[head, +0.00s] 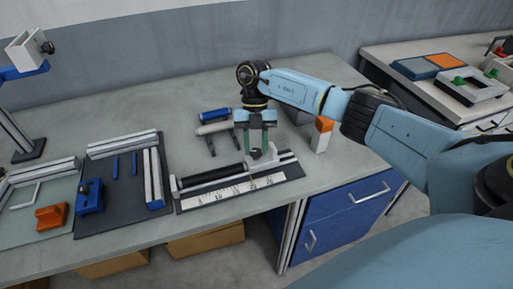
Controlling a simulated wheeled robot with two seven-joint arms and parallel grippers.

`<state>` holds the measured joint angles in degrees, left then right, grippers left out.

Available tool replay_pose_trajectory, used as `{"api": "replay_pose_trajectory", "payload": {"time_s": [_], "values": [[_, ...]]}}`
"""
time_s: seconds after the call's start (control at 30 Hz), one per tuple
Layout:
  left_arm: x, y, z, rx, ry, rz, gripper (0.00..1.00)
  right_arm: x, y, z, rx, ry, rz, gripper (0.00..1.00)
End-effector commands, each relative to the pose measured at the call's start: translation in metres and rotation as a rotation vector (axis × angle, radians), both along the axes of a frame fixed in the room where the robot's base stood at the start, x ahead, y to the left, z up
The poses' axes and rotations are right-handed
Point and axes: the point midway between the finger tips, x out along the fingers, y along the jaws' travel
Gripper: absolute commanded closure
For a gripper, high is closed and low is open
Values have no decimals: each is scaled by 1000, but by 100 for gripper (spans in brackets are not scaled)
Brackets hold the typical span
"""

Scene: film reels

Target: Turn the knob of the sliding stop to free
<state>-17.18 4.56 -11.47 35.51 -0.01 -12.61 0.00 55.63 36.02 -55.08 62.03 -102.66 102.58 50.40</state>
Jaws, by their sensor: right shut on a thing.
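The sliding stop (266,160) is a pale block near the right end of a dark fixture (287,170) with a white numbered scale (230,191) along its front. My right gripper (257,151) points straight down over the stop. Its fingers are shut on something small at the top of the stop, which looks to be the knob. The knob itself is hidden by the fingers, so its setting cannot be read. My left gripper is not in view.
Two rollers, one blue (215,114) and one pale (213,128), lie behind the fixture. An orange and white block (322,134) stands close to its right. A dark mat (118,207) with a blue clamp (89,196) lies left.

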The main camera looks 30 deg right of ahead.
Motion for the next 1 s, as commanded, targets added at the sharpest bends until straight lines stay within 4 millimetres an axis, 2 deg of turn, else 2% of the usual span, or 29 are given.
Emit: {"api": "replay_pose_trajectory", "payload": {"time_s": [0.4, 1.0], "values": [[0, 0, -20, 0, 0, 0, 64, 2, 3, -1, -2, -1, 397, 91], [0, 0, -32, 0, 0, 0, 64, 0, 7, 0, -2, 1, 968, 91]]}}
